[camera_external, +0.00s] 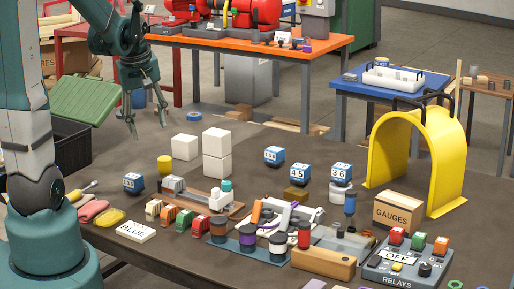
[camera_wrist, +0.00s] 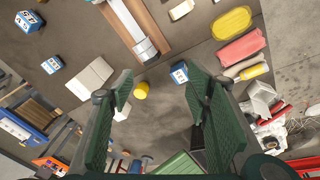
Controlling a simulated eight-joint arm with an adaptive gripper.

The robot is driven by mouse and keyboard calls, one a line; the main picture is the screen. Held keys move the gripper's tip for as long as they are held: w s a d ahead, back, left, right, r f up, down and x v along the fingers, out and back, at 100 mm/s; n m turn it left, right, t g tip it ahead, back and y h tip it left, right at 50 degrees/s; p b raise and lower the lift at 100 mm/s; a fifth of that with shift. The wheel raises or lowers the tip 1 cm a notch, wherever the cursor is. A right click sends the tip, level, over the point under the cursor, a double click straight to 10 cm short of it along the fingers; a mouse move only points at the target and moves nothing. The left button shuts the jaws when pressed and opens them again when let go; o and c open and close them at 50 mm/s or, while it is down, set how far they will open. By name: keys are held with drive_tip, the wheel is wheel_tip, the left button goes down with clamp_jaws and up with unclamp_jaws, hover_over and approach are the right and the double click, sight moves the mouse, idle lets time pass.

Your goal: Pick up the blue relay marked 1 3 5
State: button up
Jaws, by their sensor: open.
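Several blue and white relay cubes are on the table. One relay (camera_external: 133,182) sits at the left of the external view, near a yellow cylinder (camera_external: 164,165); it also shows in the wrist view (camera_wrist: 179,72). Another (camera_external: 274,156) stands farther back. A relay reading about "4 5" (camera_external: 298,172) is on a brown block, and one reading about "3 6" (camera_external: 341,173) is on a pale round stand. The markings are too small to tell which is 1 3 5. My gripper (camera_external: 147,128) is open and empty above the table, left of the white blocks.
White blocks (camera_external: 216,152) stand behind the left relay. A brown-based rail assembly (camera_external: 228,212), a BLUE sign (camera_external: 136,232) and small coloured relays (camera_external: 185,219) are nearby. A yellow arch (camera_external: 448,150), GAUGES box (camera_external: 398,213) and RELAYS panel (camera_external: 404,262) are at right.

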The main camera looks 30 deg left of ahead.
sight(133, 176)
drive_tip(key=w+a+f+n+g, duration=0.1)
drive_tip(key=a+f+n, duration=0.1)
drive_tip(key=f, duration=0.3)
drive_tip(key=w+a+f+n+g, duration=0.1)
drive_tip(key=a+f+n, duration=0.1)
drive_tip(key=a+f, duration=0.3)
drive_tip(key=w+a+f+n+b, duration=0.1)
drive_tip(key=a+f+n, duration=0.2)
drive_tip(key=f, duration=0.2)
drive_tip(key=shift+w+a+f+g+h, duration=0.2)
drive_tip(key=shift+w+a+g+h, duration=0.1)
drive_tip(key=shift+w+a+g, duration=0.1)
drive_tip(key=shift+s, duration=0.1)
drive_tip(key=shift+f, duration=0.1)
drive_tip(key=shift+f, duration=1.25)
drive_tip(key=shift+f+b, duration=0.1)
drive_tip(key=shift+b, duration=0.2)
drive_tip(key=shift+a+f+b, duration=0.1)
drive_tip(key=shift+f+b, duration=0.25)
drive_tip(key=shift+f, duration=2.15)
drive_tip(key=c, duration=1.1)
